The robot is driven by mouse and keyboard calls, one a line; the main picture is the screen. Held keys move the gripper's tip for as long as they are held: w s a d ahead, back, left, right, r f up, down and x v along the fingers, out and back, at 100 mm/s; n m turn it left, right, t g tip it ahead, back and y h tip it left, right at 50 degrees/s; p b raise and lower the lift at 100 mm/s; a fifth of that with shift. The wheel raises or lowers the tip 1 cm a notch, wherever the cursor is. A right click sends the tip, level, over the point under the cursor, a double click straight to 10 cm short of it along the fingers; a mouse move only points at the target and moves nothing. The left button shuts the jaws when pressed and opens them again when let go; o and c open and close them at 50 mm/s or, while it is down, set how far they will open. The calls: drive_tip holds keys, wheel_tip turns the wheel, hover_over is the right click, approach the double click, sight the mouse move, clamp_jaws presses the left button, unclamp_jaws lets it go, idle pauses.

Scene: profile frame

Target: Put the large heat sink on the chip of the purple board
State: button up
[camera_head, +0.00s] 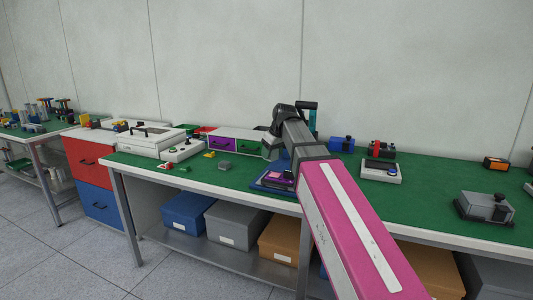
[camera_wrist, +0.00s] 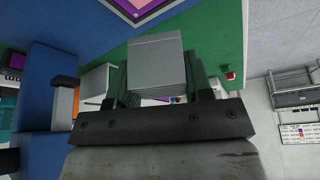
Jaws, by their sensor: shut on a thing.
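My gripper (camera_wrist: 157,85) is shut on a grey finned heat sink (camera_wrist: 155,62), one finger on each side of it. In the head view my gripper (camera_head: 270,150) is above and just behind the purple board (camera_head: 278,177), and my arm partly covers that area. The purple board lies on a blue tray (camera_head: 262,188) near the front edge of the bench. In the wrist view an edge of the purple board (camera_wrist: 146,8) shows at the top, apart from the held heat sink. The board's chip cannot be made out clearly.
A small grey block (camera_head: 225,165) lies on the green bench top (camera_head: 235,182) left of the tray. Drawers (camera_head: 222,143) stand behind. A white device (camera_head: 381,170) and a grey box device (camera_head: 486,207) are to the right, with clear bench between.

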sight(273, 174)
drive_tip(key=shift+d, duration=0.9)
drive_tip(key=shift+f, duration=0.1)
drive_tip(key=shift+f, duration=2.8)
drive_tip(key=shift+f, duration=0.6)
drive_tip(key=o, duration=1)
drive_tip(key=shift+o, duration=0.2)
drive_tip(key=shift+r, duration=0.15)
drive_tip(key=v, duration=1)
drive_tip(key=shift+s+r, duration=0.15)
drive_tip(key=shift+r, duration=0.05)
